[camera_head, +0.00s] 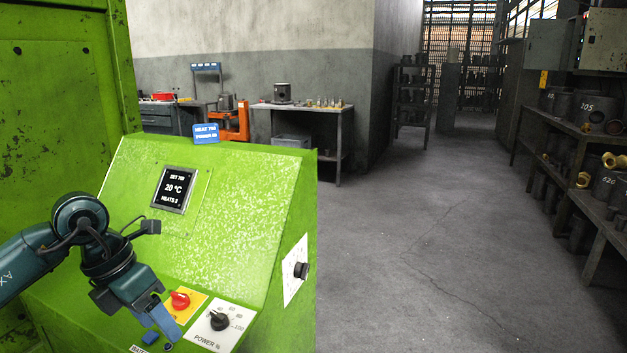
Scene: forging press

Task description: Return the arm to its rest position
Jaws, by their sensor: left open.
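My left arm comes in from the left, in front of a green control console (238,200). My left gripper (160,340) is open and points down over the lower front panel, left of the red knob (180,300) on its yellow plate. I see nothing between its fingers. I cannot tell whether the fingertips touch the panel. A black dial (220,321) marked POWER % is right of the red knob. My right gripper is not in view.
A green machine wall (60,95) stands close on the left. Another black knob (301,270) sits on the console's right side. Workbenches (343,112) stand behind, with an orange pallet jack (237,125). Shelves with dark dies (550,140) line the right. The grey floor (430,230) between is clear.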

